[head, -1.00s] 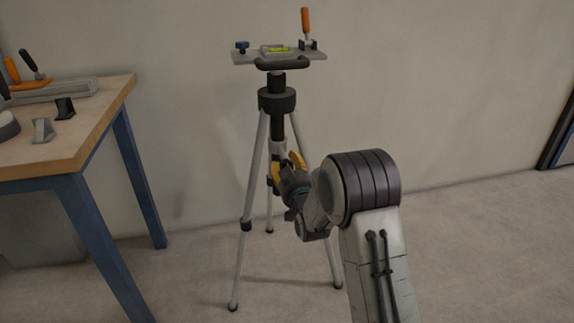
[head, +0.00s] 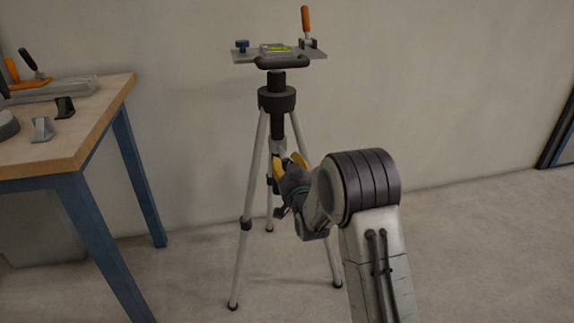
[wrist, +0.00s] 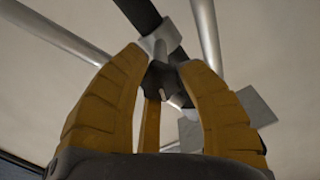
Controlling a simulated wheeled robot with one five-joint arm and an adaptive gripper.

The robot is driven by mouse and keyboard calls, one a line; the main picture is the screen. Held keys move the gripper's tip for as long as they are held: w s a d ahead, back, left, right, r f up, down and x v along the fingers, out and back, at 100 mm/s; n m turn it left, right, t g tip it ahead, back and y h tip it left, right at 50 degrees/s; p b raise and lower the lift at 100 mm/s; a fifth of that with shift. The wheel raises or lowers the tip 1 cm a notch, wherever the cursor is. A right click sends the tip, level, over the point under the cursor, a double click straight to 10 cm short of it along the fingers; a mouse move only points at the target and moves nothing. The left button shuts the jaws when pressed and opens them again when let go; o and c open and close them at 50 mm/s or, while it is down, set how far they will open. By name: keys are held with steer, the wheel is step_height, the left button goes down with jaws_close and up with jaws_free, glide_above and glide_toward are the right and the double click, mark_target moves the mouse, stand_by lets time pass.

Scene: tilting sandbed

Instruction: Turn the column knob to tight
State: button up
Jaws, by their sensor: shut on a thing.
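The column knob (wrist: 161,80) is small and dark and shows between my fingertips in the wrist view, on a light stub at the column. In the head view my gripper hides it. My gripper (head: 289,163), with yellow fingers, is shut on the knob, one finger on each side, with a third finger behind. The tripod's dark column (head: 277,125) stands upright between its silver legs (head: 254,165). Which way the knob is set cannot be read from the frames.
A tilting plate (head: 312,54) tops the tripod, with a bubble level (head: 278,48), a blue knob (head: 241,45) and an orange-handled clamp (head: 306,22). A wooden workbench (head: 85,115) with tools stands at left. Floor at right is clear.

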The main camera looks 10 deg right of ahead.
steer(key=m, duration=0.4)
steer(key=shift+r+m, duration=0.3)
steer(key=shift+r, duration=0.1)
steer(key=m, duration=0.3)
steer(key=shift+d+m, duration=0.15)
steer(key=shift+m, duration=0.25)
steer(key=m, duration=0.4)
steer(key=shift+f, duration=0.15)
steer(key=shift+d+f+m, duration=0.1)
steer(key=shift+m, duration=1.5)
steer(key=shift+f+m, duration=0.1)
steer(key=shift+m, duration=0.2)
steer(key=o, duration=1.2)
steer(key=shift+f, duration=0.1)
steer(key=shift+s, duration=0.15)
